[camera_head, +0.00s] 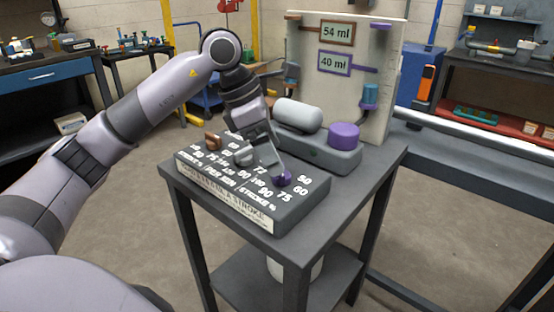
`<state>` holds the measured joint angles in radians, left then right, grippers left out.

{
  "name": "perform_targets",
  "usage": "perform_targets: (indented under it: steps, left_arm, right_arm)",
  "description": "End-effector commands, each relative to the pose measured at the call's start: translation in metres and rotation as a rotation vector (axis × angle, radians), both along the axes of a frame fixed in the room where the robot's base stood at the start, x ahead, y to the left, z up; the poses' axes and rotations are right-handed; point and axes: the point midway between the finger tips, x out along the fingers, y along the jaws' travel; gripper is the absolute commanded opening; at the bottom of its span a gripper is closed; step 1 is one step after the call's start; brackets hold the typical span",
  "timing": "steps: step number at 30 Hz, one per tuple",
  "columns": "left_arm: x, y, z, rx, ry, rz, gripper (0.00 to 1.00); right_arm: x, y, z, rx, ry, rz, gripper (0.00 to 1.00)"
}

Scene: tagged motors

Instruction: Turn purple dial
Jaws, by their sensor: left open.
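The purple dial (281,179) sits on the sloped top of a dark grey control box (300,203), near its front right. My left gripper (263,158) points down over the box, open, with its fingers just up and left of the purple dial. One finger reaches close to the dial; I cannot tell whether it touches. A brown dial (212,140) stands at the left of the same panel. White numbers are printed around the dials, partly hidden by the gripper. My right gripper is out of view.
The box stands on a small dark table (385,168). Behind it are a grey motor unit (298,115) with a purple cap (343,135) and an upright board (388,60) with "54 ml" and "40 ml" tags. A rail (480,136) runs at right.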

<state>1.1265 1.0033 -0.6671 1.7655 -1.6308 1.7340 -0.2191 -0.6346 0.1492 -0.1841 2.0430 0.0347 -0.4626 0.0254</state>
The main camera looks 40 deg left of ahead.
Motion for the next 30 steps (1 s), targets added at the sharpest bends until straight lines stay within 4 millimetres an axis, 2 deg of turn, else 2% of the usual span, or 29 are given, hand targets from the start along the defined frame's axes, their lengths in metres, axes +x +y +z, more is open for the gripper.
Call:
perform_targets:
  steps: [3,8,30]
  left_arm:
    - [-0.004,0.006,0.018,-0.001,-0.002,0.002,0.83]
    - [-0.008,0.009,0.028,-0.001,-0.001,0.000,0.83]
    - [-0.008,0.009,0.029,0.000,0.000,0.000,0.83]
  right_arm:
    - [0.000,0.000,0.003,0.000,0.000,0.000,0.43]
    - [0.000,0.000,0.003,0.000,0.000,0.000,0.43]
    - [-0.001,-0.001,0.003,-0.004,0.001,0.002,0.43]
